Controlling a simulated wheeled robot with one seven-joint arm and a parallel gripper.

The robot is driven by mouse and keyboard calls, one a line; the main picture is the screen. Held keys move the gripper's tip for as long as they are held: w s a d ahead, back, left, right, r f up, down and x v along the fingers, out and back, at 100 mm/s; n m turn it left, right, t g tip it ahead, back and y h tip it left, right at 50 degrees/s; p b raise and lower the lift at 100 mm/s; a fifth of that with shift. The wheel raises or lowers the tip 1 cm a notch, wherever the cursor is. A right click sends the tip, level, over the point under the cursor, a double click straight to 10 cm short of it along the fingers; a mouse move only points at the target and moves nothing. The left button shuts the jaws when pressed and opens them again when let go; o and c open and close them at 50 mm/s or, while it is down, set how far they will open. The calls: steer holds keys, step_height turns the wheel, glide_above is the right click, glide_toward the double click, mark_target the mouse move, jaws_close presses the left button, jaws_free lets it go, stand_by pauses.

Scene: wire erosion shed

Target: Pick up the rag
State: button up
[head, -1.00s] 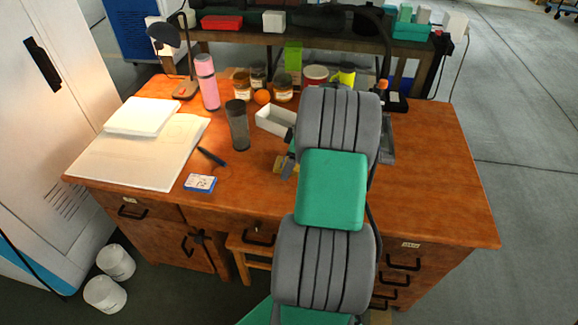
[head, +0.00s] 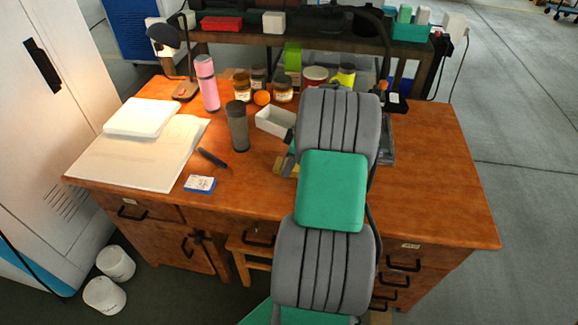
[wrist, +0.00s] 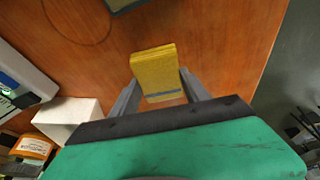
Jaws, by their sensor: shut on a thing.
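The rag is a folded yellow cloth with a blue stripe near its lower edge. It stands between my fingers in the wrist view (wrist: 155,72). My gripper (wrist: 158,88) is shut on it, with one finger against each side. In the head view a small yellow part of the rag (head: 283,168) shows beside my arm, over the middle of the wooden desk (head: 440,190). My arm hides most of the gripper there. I cannot tell whether the rag still touches the desk top.
A white open box (head: 272,120), a dark grey tumbler (head: 238,126), a pink bottle (head: 208,83) and several jars stand behind and left. The desk's right side is clear.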

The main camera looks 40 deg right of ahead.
steer(key=shift+r, duration=0.1)
steer(key=shift+r+p, duration=0.3)
steer(key=shift+p, duration=0.15)
steer(key=r, duration=0.4)
steer(key=shift+s+a+r, duration=0.15)
steer(key=shift+s+a, duration=0.15)
steer(key=shift+s, duration=0.1)
steer(key=s+a+r+b, duration=0.1)
steer(key=s+a+r, duration=0.7)
steer(key=s, duration=0.2)
steer(key=shift+s+r, duration=0.15)
steer(key=shift+r, duration=0.05)
steer(key=o, duration=0.8)
steer(key=c, duration=0.7)
